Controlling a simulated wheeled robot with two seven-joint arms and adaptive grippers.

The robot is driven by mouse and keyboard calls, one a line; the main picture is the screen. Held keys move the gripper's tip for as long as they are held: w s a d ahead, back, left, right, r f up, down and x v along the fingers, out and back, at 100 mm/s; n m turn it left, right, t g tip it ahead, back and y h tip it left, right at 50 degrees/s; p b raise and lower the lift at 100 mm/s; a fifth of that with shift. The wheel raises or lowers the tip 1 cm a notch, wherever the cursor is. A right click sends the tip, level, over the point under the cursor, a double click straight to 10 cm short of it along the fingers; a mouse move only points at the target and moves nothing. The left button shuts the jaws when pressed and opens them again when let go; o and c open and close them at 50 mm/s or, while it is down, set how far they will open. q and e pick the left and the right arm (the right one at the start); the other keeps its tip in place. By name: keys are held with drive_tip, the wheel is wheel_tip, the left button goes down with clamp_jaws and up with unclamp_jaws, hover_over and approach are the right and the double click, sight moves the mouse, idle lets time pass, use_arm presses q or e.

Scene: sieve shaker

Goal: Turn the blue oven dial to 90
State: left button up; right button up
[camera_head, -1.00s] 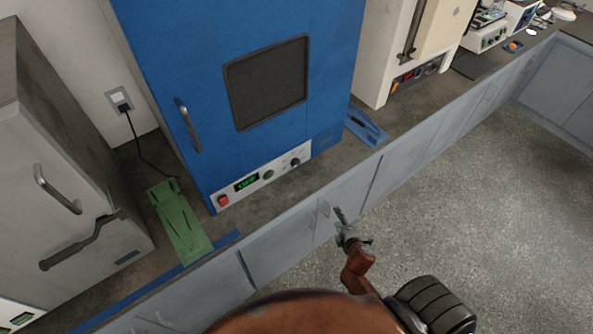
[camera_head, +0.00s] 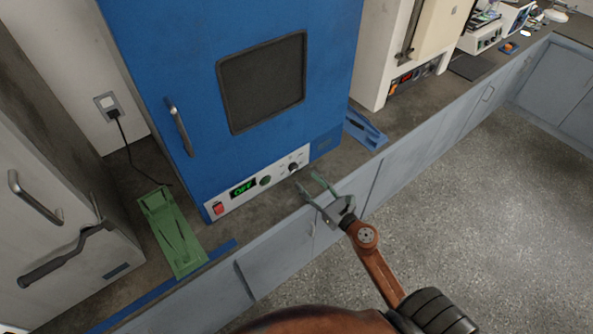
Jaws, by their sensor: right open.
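The blue oven (camera_head: 185,60) stands on the counter with a dark window in its door. Its white front panel (camera_head: 224,205) carries a red switch (camera_head: 218,209), a green display (camera_head: 243,188) reading "OFF", a green button (camera_head: 265,181) and a dark dial (camera_head: 293,167) at the right end. The dial's markings are too small to read. My right gripper (camera_head: 308,187) is open and empty, with its fingers pointing toward the panel. It is just in front of and below the dial, apart from it. My left gripper is not in view.
A green stand (camera_head: 160,205) lies on the counter left of the oven, and a blue one (camera_head: 364,130) lies to its right. A grey cabinet (camera_head: 50,180) with a handle stands at far left. A cream oven (camera_head: 385,50) stands right of the blue oven.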

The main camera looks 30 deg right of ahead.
sight(295, 169)
drive_tip(key=w, duration=0.7)
drive_tip(key=shift+w+a+p, duration=0.1)
drive_tip(key=shift+a+p, duration=0.15)
drive_tip(key=shift+p, duration=0.15)
drive_tip(key=c, duration=1.2)
